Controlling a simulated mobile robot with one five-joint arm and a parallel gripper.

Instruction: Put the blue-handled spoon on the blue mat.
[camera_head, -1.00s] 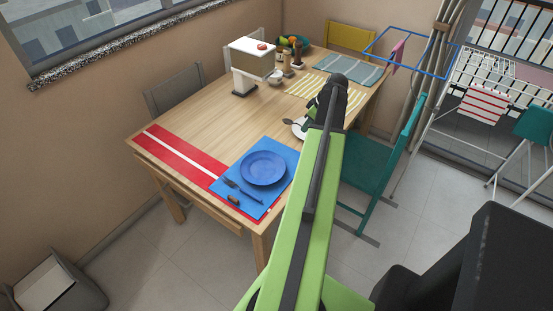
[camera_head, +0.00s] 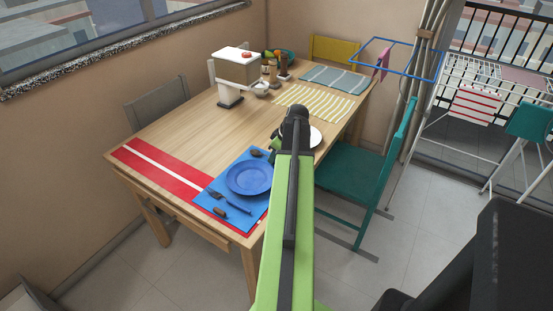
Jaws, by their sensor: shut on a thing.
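The blue mat (camera_head: 216,183) lies at the near right corner of the table, partly over a red runner. A blue plate (camera_head: 249,177) is on it. The dark bowl of the spoon (camera_head: 257,152) shows over the mat's far edge, left of my gripper (camera_head: 276,144). My gripper is shut on the spoon, with its fingers mostly hidden behind my arm. The spoon's blue handle is hidden. I cannot tell whether the spoon touches the mat.
A dark fork (camera_head: 232,202) and a small brown item (camera_head: 220,212) lie on the mat's near side. A white plate (camera_head: 315,137) is right of my arm. A teal chair (camera_head: 350,175) stands at the right. Bare wood lies left of the mat.

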